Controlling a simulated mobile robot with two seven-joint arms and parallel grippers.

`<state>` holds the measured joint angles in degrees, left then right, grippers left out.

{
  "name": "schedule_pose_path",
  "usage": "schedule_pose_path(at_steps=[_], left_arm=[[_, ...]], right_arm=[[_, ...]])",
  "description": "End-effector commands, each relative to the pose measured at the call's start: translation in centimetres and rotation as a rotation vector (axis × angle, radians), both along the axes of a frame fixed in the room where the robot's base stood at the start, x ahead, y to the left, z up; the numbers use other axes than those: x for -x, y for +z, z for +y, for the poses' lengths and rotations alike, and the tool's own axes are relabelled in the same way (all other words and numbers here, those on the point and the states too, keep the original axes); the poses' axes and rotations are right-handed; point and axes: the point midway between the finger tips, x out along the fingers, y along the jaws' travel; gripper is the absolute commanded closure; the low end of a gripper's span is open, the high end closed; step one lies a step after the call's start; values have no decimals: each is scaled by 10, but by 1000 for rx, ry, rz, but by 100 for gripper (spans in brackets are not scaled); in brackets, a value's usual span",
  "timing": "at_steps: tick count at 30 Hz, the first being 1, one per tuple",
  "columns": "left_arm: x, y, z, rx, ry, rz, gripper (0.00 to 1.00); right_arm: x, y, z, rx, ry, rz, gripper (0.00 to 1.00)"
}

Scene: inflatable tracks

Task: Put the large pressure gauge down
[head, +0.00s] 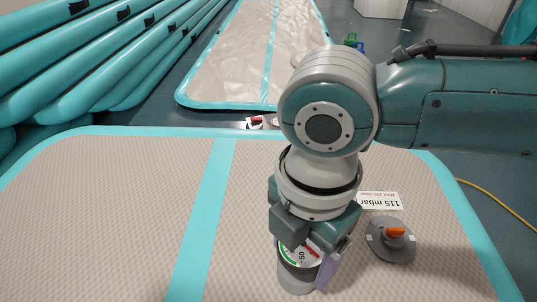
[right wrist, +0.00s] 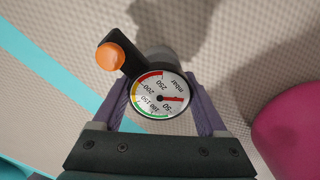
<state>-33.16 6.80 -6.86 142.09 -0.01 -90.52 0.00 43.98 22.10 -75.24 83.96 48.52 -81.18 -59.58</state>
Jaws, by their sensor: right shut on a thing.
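The large pressure gauge (head: 300,256) has a round white dial with green and red bands and a grey cylindrical body. My right gripper (head: 306,270) is shut around it, over the near part of the beige mat. In the right wrist view the dial (right wrist: 160,96) sits between the purple fingers of my right gripper (right wrist: 160,108). A black arm with an orange knob (right wrist: 111,57) sticks out beside the dial there. I cannot tell whether the gauge's base touches the mat. My left gripper is not in view.
The beige mat (head: 100,215) has teal edges and a teal stripe. A grey round valve with an orange top (head: 390,243) and a white "115 mbar" card (head: 381,201) lie right of the gripper. A pink rounded thing (right wrist: 290,125) shows at right. The mat's left is clear.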

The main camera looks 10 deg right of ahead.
Motion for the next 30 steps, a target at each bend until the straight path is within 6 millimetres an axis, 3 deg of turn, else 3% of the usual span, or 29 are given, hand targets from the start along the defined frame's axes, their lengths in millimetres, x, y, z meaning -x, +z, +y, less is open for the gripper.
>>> schedule_pose_path(at_steps=[10, 11, 17, 26, 30], left_arm=[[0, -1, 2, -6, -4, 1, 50], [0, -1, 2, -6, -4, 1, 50], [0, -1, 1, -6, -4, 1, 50], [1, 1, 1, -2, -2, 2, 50], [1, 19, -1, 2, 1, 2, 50]], right_arm=[[-1, -3, 0, -2, -1, -1, 89], [0, -3, 0, 0, -1, -1, 22], [0, -3, 0, -1, -1, 0, 0], [-1, 2, 0, -1, 0, -2, 0], [-1, 26, 0, -2, -1, -2, 0]])
